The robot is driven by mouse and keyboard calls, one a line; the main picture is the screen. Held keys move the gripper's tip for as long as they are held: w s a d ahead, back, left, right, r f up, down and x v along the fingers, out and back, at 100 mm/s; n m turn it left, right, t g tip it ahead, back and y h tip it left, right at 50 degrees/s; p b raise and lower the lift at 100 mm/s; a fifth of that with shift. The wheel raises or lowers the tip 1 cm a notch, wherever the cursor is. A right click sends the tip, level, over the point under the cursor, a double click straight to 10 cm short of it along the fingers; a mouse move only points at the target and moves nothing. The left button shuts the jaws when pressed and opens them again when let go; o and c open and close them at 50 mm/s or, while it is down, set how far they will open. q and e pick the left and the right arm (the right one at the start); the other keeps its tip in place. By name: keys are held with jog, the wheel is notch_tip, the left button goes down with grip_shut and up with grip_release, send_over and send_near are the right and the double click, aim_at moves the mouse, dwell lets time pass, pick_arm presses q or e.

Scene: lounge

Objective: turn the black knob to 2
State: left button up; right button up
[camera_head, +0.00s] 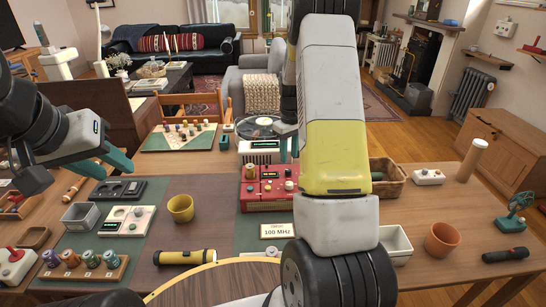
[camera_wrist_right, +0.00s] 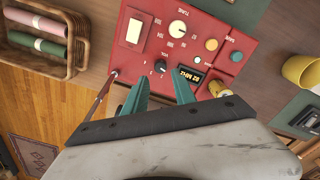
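The red radio (camera_head: 258,204) stands on the table in the head view, partly hidden by my right arm. In the right wrist view its red panel (camera_wrist_right: 208,50) shows a small black knob (camera_wrist_right: 160,66) marked VOL with numbers around it. The number it points at is too small to read. My right gripper (camera_wrist_right: 161,82) is open, its two teal fingers apart and the black knob just beyond and between their tips, with nothing held. My left gripper (camera_head: 104,164) is open and empty above the left side of the table, away from the radio.
The panel also has a white TUNE dial (camera_wrist_right: 178,27), a lit display (camera_wrist_right: 188,77) and coloured buttons. A card (camera_head: 277,231) reading 100 MHz stands before the radio. A yellow cup (camera_head: 181,208), a flashlight (camera_head: 185,257) and a wicker basket (camera_head: 388,190) are nearby.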

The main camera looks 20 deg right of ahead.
aim_at(288, 170)
notch_tip(288, 170, down, 6)
jog(key=shift+f, duration=0.25)
grip_shut()
